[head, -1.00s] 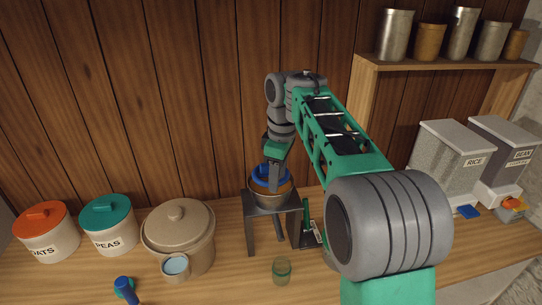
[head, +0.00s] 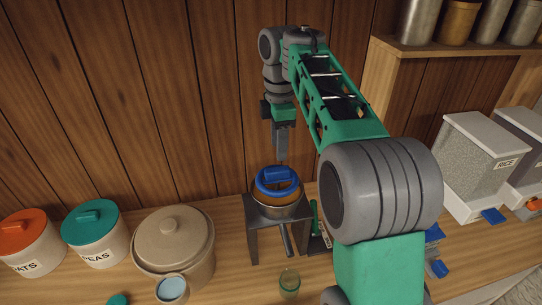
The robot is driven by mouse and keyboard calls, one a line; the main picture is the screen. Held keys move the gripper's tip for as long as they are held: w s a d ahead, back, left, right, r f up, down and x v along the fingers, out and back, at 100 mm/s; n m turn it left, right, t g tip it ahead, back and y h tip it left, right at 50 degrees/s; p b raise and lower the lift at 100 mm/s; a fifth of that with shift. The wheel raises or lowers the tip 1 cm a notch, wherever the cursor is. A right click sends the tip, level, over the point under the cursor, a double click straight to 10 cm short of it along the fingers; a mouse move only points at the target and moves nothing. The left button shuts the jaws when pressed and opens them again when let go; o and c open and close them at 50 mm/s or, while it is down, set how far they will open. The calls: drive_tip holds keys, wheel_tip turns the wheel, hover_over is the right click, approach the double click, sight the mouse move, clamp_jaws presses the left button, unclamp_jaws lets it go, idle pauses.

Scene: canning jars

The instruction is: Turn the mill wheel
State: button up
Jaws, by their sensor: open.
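The mill stands on the counter as a grey stand (head: 251,223) with a round bowl-like top. Its blue wheel (head: 290,190) lies flat on top, with a raised blue bar across it and an orange-brown part beneath. A grey spout slants down below the top. My gripper (head: 281,158) points down just above the far side of the wheel and looks clear of it. The jaws are open, though the gap between the fingers is hard to see from this side. Nothing shows between them.
A green glass (head: 289,282) stands before the mill. A beige crock (head: 172,235), a teal-lidded PEAS canister (head: 95,238) and an orange-lidded canister (head: 28,245) stand left. A RICE dispenser (head: 480,165) is at right, below a shelf (head: 430,57) of tins. A wooden wall is close behind.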

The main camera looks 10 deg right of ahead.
sight(277, 169)
drive_tip(key=f+b, duration=0.3)
drive_tip(key=f, duration=0.1)
drive_tip(key=f+b, duration=0.3)
drive_tip(key=b, duration=0.1)
drive_tip(key=shift+s+a+f, duration=0.15)
drive_tip(key=shift+a+f, duration=0.05)
drive_tip(key=shift+f, duration=0.2)
drive_tip(key=shift+c, duration=0.3)
clamp_jaws()
